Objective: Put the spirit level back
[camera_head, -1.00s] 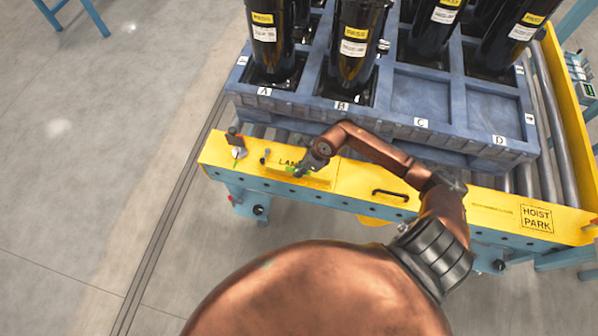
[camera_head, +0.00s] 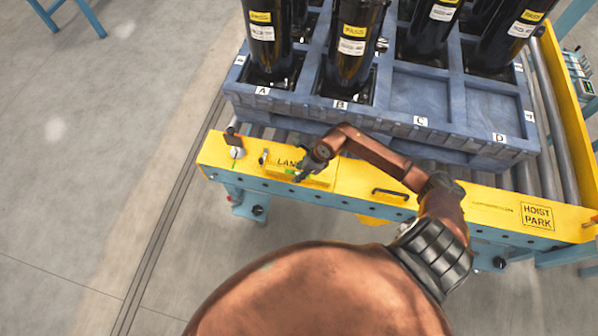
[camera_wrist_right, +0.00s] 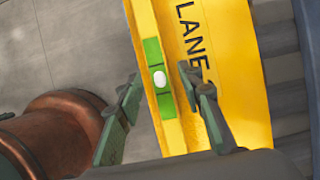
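A green vial with a white bubble, seemingly part of the spirit level (camera_wrist_right: 157,77), shows in the right wrist view on a narrow yellow strip beside the "LANE" lettering. In the head view a bit of green shows at my right gripper (camera_head: 303,171), over the yellow rail (camera_head: 360,188). In the wrist view my right gripper (camera_wrist_right: 158,88) has its two fingers apart, one on each side of the vial, with visible gaps. Whether either finger touches the strip I cannot tell. The level's ends are hard to tell from the yellow rail. My left gripper is not in view.
A blue pallet (camera_head: 365,112) with black cylinders (camera_head: 350,45) in bays stands behind the rail, on rollers. A black handle (camera_head: 390,194) sits right of my gripper on the rail. A small post with a white disc (camera_head: 237,153) stands at the rail's left end.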

